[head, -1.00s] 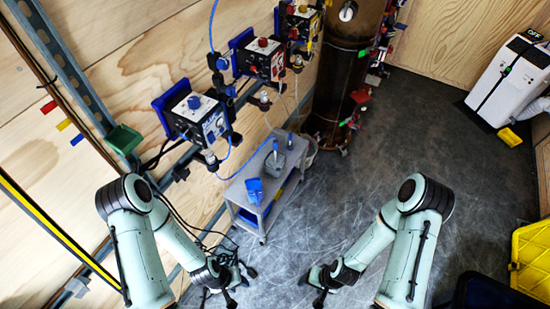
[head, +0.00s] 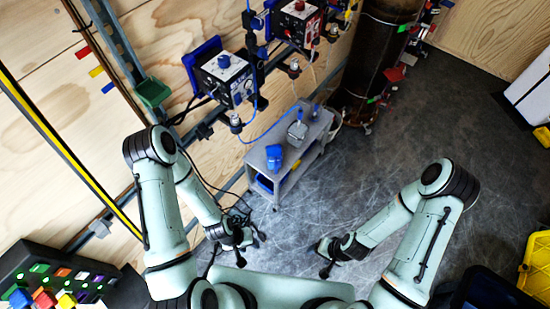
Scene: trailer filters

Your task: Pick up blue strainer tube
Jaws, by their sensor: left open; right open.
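A small grey cart (head: 300,151) stands by the wooden wall in the middle of the head view. A blue container (head: 274,157) sits at its near end. A grey vessel (head: 297,130) stands further back, with a thin blue piece (head: 300,114) rising from it. I cannot tell which of these is the blue strainer tube. My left gripper (head: 236,252) is open and empty, below and left of the cart. My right gripper (head: 324,258) is open and empty, below and right of it.
Boxes with knobs (head: 226,79) hang on the wall above the cart, and a blue hose (head: 268,132) runs down beside it. A dark cylinder (head: 376,50) stands behind. A rack of coloured blocks (head: 50,283) is lower left. The floor (head: 430,120) to the right is clear.

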